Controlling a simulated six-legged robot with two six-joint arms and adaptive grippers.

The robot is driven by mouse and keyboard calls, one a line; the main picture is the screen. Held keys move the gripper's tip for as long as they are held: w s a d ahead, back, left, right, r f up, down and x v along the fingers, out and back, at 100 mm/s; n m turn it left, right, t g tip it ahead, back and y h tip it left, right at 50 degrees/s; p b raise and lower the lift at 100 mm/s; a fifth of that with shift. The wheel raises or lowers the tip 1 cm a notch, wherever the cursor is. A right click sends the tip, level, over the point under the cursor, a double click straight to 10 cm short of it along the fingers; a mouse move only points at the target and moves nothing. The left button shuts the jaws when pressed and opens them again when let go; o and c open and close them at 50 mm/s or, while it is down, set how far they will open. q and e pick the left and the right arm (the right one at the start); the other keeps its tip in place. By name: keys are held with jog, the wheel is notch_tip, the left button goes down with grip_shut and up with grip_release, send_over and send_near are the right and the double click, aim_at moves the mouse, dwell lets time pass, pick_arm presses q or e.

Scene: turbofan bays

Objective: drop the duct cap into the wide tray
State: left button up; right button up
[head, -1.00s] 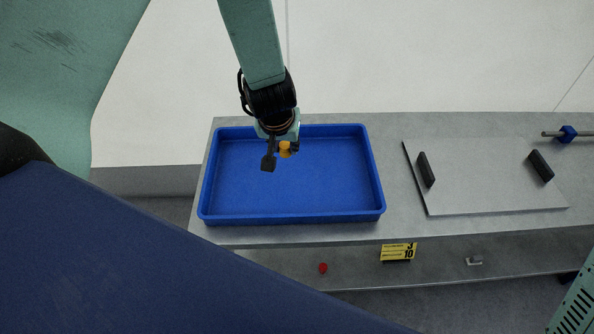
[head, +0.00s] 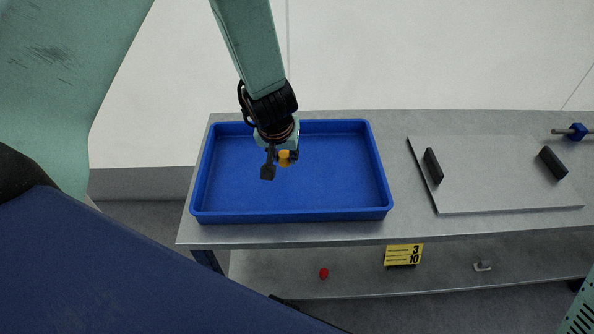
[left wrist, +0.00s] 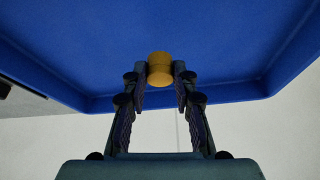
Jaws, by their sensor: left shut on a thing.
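The duct cap (head: 285,159) is a small yellow-orange round piece. It also shows in the left wrist view (left wrist: 160,68), between the two dark fingers. My left gripper (head: 279,163) is shut on it and holds it over the wide tray, left of the tray's middle. The left wrist view shows the same gripper (left wrist: 160,85) with the blue floor behind the cap. The wide tray (head: 340,185) is a shallow blue rectangular tray on the grey bench. The height of the cap above the tray floor is hard to tell. My right gripper is not in view.
The grey bench (head: 400,170) carries a flat grey plate (head: 500,180) with two black handles, right of the tray. A blue clamp on a rod (head: 577,131) is at the far right.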

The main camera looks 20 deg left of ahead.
pick_arm(q)
jog(key=shift+a+f, duration=0.25)
jog(key=shift+f, duration=0.05)
jog(key=o, duration=0.6)
jog(key=shift+d, duration=0.15)
jog(key=o, duration=0.3)
jog(key=shift+r, duration=0.1)
jog(key=v, duration=0.7)
jog(key=shift+r, duration=0.15)
jog(key=shift+s, duration=0.2)
